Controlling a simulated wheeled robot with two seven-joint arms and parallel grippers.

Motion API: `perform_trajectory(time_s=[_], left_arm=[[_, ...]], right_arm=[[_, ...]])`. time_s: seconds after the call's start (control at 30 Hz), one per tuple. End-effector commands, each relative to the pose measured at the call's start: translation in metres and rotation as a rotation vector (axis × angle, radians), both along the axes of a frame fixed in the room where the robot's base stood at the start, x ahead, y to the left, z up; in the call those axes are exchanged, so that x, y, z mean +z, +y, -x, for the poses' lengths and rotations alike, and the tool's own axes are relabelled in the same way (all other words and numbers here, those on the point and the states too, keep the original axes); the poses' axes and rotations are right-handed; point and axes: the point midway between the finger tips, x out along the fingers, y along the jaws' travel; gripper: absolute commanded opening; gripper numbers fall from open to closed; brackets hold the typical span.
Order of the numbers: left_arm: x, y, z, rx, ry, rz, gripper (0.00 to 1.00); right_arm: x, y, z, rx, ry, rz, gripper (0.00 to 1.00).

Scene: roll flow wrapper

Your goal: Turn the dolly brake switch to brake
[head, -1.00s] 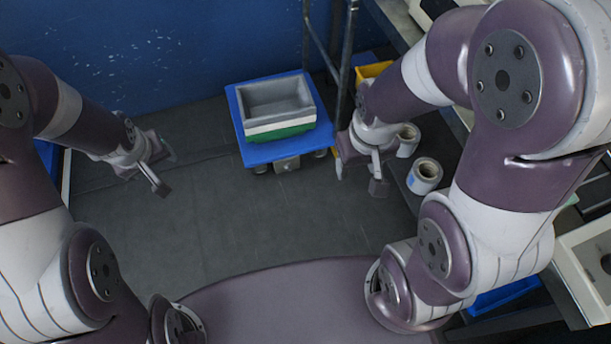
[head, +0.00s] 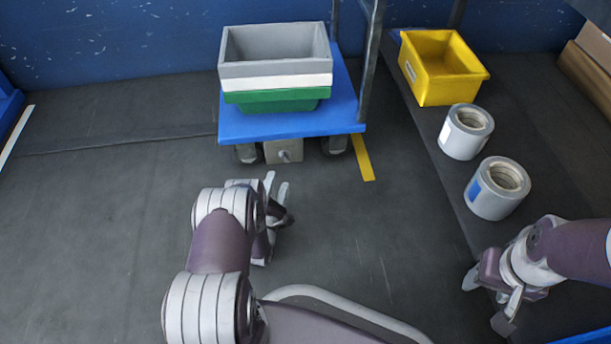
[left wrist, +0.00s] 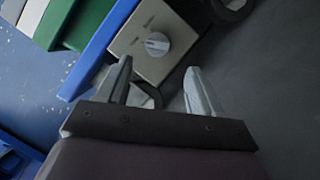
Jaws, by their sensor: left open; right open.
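The dolly (head: 285,122) is a blue platform on wheels near the back wall. Its brake switch (head: 285,156) is a small light knob on a metal box (head: 272,152) under the front edge. In the left wrist view the brake switch (left wrist: 157,43) is a round white-grey knob on a beige plate with small markings, too small to read. My left gripper (head: 278,192) is open and empty, in front of and below the box. In the left wrist view its two fingers (left wrist: 157,78) point toward the knob without touching it. My right gripper (head: 490,298) is open and empty at the lower right.
Stacked grey, white and green bins (head: 275,70) stand on the dolly. A yellow bin (head: 442,65) and two film rolls (head: 466,131) (head: 498,188) sit on a dark shelf at right. A yellow floor strip (head: 362,158) lies beside the dolly. The floor at left is clear.

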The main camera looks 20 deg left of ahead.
Motion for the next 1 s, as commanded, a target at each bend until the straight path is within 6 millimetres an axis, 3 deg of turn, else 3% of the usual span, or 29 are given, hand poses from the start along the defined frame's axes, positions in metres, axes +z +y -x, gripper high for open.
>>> perform_trajectory(time_s=[0.3, 0.67, 0.83, 1.0], left_arm=[[0.010, 0.011, -0.057, -0.001, -0.003, -0.004, 0.66], [0.017, 0.013, -0.067, -0.001, 0.001, -0.003, 0.66], [0.017, 0.013, -0.067, -0.001, 0.001, -0.003, 0.11], [0.017, 0.013, -0.067, -0.001, 0.003, -0.006, 0.10]], right_arm=[[-0.035, 0.000, 0.000, 0.000, 0.000, 0.000, 0.55], [-0.037, 0.000, 0.000, 0.000, 0.000, 0.000, 0.55], [-0.037, 0.000, 0.000, 0.000, 0.000, 0.000, 0.55], [-0.037, 0.000, 0.000, 0.000, 0.000, 0.000, 0.55]])
